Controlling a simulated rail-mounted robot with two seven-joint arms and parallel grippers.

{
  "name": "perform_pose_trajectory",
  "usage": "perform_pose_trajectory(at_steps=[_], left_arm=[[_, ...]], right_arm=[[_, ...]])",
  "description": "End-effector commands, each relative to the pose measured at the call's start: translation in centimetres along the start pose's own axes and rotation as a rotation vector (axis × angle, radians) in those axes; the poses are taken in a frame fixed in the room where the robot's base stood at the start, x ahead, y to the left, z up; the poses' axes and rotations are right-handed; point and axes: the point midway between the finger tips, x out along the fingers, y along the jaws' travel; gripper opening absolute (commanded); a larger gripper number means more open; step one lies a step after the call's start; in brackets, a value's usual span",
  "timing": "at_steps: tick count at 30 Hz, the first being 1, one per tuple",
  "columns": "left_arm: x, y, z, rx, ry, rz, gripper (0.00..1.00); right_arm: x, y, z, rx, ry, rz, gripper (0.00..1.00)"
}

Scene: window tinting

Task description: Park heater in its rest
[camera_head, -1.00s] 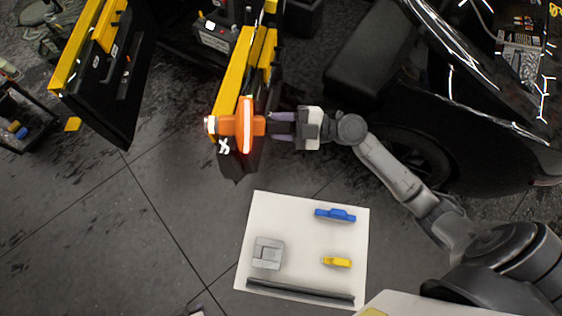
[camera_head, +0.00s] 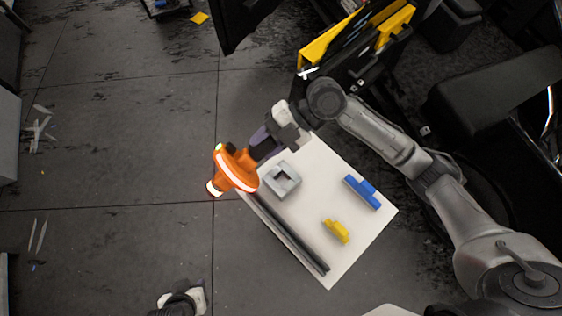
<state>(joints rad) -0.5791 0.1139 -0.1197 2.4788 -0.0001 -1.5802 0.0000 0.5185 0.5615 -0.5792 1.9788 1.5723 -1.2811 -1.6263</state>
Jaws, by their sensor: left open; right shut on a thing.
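The orange heater (camera_head: 236,168) is held by my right gripper (camera_head: 262,147), whose fingers are shut on its body. It is tilted, beside the upper-left corner of the white board, with its pale nozzle end pointing down and left. The grey block with a square recess (camera_head: 281,180), which looks like the heater's rest, is on the white board (camera_head: 310,215) just right of the heater. The recess looks empty. My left gripper (camera_head: 181,300) shows only in part at the bottom edge, open and well apart from the heater.
A blue tool (camera_head: 363,192), a yellow tool (camera_head: 336,231) and a long dark strip (camera_head: 290,237) lie on the board. A black and yellow cart (camera_head: 360,45) stands behind. A dark car is at the right. The floor at left is mostly clear, with scattered scraps (camera_head: 40,128).

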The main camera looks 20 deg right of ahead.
Motion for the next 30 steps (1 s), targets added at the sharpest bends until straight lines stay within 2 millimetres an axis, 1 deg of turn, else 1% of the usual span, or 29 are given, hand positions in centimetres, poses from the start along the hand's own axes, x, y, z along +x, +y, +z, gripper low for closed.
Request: perform_pose_trajectory(at_steps=[1,5,6,9,10,12,15,18,21,25,30], left_arm=[[2.0,0.1,0.6,0.0,0.002,0.0,0.43],[4.9,0.2,1.4,-0.001,0.005,0.0,0.43],[6.0,0.2,1.8,0.0,0.005,0.0,0.43],[8.6,0.2,2.6,0.0,0.004,0.0,0.43],[9.3,0.2,2.9,0.001,0.003,-0.001,0.43],[10.8,0.2,3.4,0.003,0.003,-0.002,0.43],[12.5,0.2,4.0,0.005,0.001,-0.004,0.43],[13.9,0.2,4.5,0.008,0.0,-0.006,0.43],[14.9,0.2,4.8,0.01,0.0,-0.007,0.43],[15.6,0.2,5.0,0.011,-0.001,-0.008,0.43],[16.0,0.2,5.2,0.01,-0.001,-0.007,0.43]], right_arm=[[1.5,-0.8,0.9,-0.059,-0.009,-0.095,0.0],[4.2,-3.1,2.5,-0.244,-0.049,-0.386,0.0],[5.0,-4.1,3.3,-0.322,-0.07,-0.482,0.0],[6.2,-6.4,5.5,-0.522,-0.133,-0.689,0.0],[6.4,-7.0,6.1,-0.579,-0.152,-0.734,0.0],[6.7,-8.4,7.6,-0.693,-0.195,-0.82,0.0],[6.5,-9.9,9.6,-0.818,-0.249,-0.898,0.0],[6.0,-10.9,11.2,-0.904,-0.291,-0.943,0.0],[5.5,-11.6,12.3,-0.956,-0.324,-0.967,0.0],[4.9,-12.0,13.2,-0.994,-0.35,-0.983,0.0],[4.7,-12.2,13.7,-1.012,-0.362,-0.989,0.0]])
